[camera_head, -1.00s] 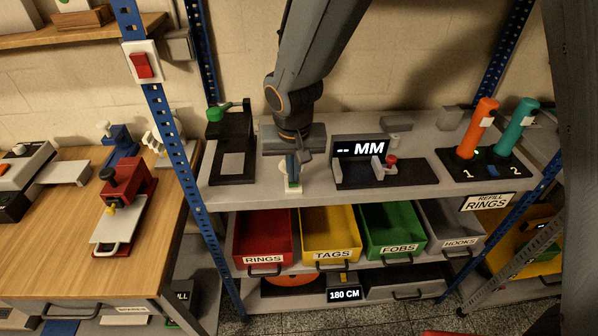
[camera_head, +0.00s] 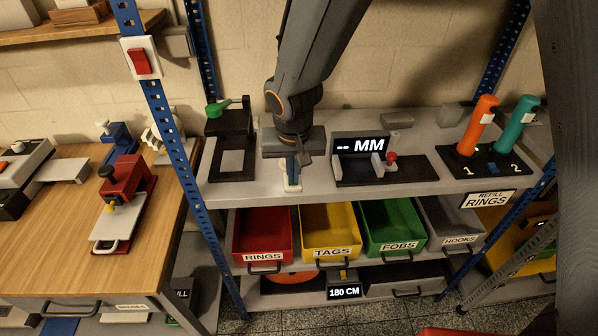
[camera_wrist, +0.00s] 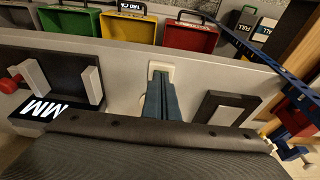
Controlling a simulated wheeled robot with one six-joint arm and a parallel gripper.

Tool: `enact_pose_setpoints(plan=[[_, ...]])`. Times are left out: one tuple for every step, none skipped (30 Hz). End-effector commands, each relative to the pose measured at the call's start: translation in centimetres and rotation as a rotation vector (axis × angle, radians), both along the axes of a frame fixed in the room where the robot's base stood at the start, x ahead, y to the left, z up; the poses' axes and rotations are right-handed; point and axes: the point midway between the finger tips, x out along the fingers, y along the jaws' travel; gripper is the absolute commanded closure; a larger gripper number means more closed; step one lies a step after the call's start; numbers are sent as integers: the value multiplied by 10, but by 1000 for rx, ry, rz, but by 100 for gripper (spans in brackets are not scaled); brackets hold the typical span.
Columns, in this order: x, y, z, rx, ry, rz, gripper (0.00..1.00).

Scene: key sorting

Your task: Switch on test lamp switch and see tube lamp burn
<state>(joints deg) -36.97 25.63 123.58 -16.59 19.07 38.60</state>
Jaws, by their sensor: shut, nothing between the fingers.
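My gripper (camera_head: 291,180) is shut and empty, pointing down at the front of the grey shelf top. Its fingertips are at a small white fitting (camera_head: 292,189) on the shelf edge, which looks like a switch plate. In the wrist view my fingertips (camera_wrist: 160,76) overlap the white fitting (camera_wrist: 160,67); I cannot tell whether they press it. Its rocker is mostly hidden by the fingers. A red rocker switch (camera_head: 140,61) on a white plate sits on the blue post at the left, away from my gripper. I cannot make out a tube lamp for certain.
A black gauge with an MM display (camera_head: 361,146) stands right of my gripper. A black stand with a green knob (camera_head: 229,145) is at its left. Orange (camera_head: 478,128) and teal (camera_head: 516,126) tubes stand farther right. Labelled bins, including red (camera_head: 263,236), sit below.

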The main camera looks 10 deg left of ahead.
Motion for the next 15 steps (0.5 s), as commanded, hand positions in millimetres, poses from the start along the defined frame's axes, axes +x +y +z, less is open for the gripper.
enact_pose_setpoints(plan=[[1,0,1,0,0,-1,100],[2,1,2,0,0,-1,100],[3,1,2,0,-1,-1,100],[5,1,3,0,-1,-1,100],[6,2,4,0,-1,-1,100],[7,2,4,0,-1,0,100],[8,2,5,0,-1,0,100],[9,2,5,0,0,0,100],[11,3,6,0,0,-1,100],[12,3,6,0,0,-1,100],[12,3,6,0,0,-1,100],[13,3,7,0,0,-1,100],[13,3,7,0,0,-1,100],[13,3,7,0,0,-1,100],[13,3,7,0,0,-1,100]])
